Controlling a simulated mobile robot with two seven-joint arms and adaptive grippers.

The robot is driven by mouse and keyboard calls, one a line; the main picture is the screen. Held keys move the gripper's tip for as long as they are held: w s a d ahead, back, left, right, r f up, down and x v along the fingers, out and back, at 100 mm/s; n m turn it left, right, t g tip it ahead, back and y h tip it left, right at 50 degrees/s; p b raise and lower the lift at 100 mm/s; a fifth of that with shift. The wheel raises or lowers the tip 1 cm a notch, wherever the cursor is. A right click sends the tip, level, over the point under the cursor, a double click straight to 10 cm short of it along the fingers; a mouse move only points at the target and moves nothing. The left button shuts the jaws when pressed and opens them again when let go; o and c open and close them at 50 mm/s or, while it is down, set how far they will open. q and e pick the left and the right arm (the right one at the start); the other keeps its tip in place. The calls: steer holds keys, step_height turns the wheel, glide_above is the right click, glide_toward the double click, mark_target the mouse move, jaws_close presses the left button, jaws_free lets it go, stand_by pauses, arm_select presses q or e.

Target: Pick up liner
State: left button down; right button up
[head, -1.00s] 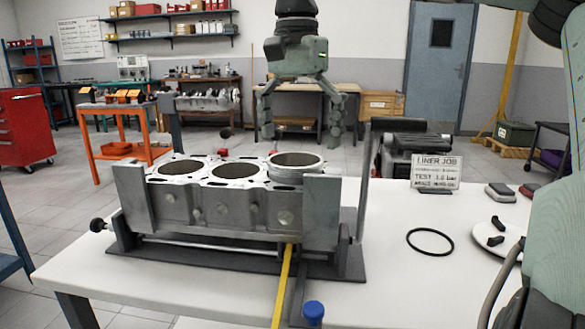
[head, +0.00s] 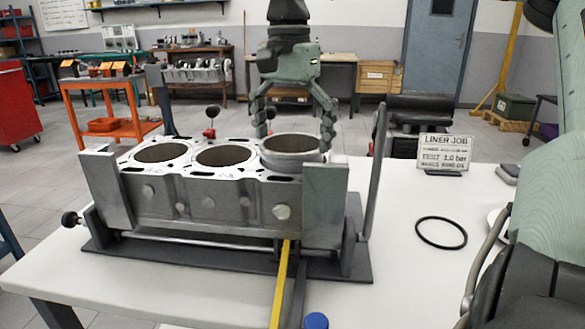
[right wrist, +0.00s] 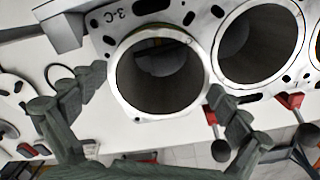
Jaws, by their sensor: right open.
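The liner (head: 291,158) is a grey metal cylinder standing in the right-hand bore of the engine block (head: 165,205); its rim sticks up above the block's top face. My right gripper (head: 295,137) points down, open and empty, at the liner's far side, with its fingertips at about rim height in the head view. In the right wrist view the liner (right wrist: 135,85) shows as a round open mouth, with the fingers of my right gripper (right wrist: 158,90) spread on either side of it. I cannot tell whether either finger touches it. My left gripper is not in view.
The block sits in a stand on the white table (head: 400,270). An upright lever (head: 375,170) rises close to the right of the liner. A black ring (head: 441,233) lies on the table, with a sign (head: 444,152) behind it. The table's right part is mostly clear.

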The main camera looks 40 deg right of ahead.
steer(key=shift+f, duration=0.9)
steer(key=c, duration=1.1)
steer(key=shift+r, duration=0.1)
steer(key=shift+c, duration=0.2)
steer(key=shift+d+r, duration=0.1)
steer(key=shift+r, duration=0.4)
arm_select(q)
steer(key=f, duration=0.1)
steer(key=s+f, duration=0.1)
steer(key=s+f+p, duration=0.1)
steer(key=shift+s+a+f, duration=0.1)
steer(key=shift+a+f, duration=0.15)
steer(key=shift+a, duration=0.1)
arm_select(e)
step_height(320, 180, up, 17)
